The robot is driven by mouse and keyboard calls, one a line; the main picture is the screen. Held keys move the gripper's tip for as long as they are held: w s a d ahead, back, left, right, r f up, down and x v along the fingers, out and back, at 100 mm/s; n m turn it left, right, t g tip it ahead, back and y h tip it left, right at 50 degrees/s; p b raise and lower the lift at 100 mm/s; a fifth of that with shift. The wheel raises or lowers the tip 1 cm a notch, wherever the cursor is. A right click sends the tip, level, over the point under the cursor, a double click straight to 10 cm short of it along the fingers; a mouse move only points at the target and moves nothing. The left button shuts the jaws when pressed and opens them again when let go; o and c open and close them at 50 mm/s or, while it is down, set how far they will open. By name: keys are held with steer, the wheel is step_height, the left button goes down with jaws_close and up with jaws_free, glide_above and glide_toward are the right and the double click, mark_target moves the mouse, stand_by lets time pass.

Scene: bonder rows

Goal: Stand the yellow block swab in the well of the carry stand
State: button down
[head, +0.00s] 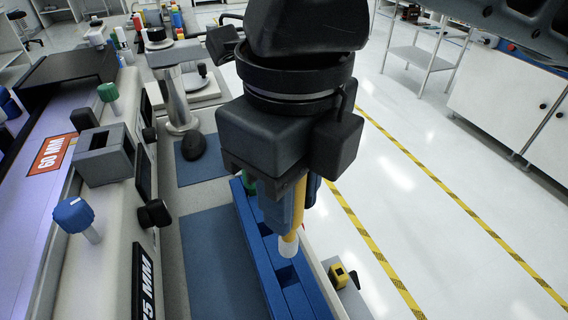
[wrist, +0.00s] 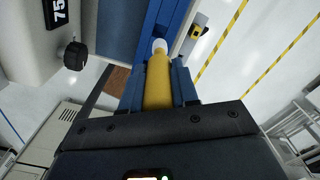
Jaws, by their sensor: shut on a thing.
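The yellow block swab (head: 291,234) hangs tip down in my gripper (head: 292,208), its white tip (head: 288,246) lowest. My gripper is shut on it, with the blue fingers on either side. The long blue carry stand (head: 262,255) lies below, and a dark square well (head: 287,275) shows in its top close to the white tip in the picture. I cannot tell the height of the tip above the stand. In the wrist view the swab (wrist: 159,82) lies between the fingers, its tip over the blue stand (wrist: 172,16). My gripper hides part of the stand.
A green-topped thing (head: 248,183) is at the stand's far end. Left are a machine with a blue knob (head: 74,215), a green knob (head: 109,93) and a grey block with a square opening (head: 103,155). A yellow-and-black item (head: 341,276) sits right of the stand.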

mark_target(289, 237)
stand_by(0.3)
steer(key=shift+f+b, duration=1.9)
steer(key=shift+f, duration=1.3)
steer(key=shift+f+b, duration=1.75)
steer(key=shift+f, duration=0.85)
steer(key=c, duration=0.8)
jaws_free()
steer(key=shift+r, duration=0.1)
steer(key=shift+r+p, duration=0.5)
steer(key=shift+r, duration=3.35)
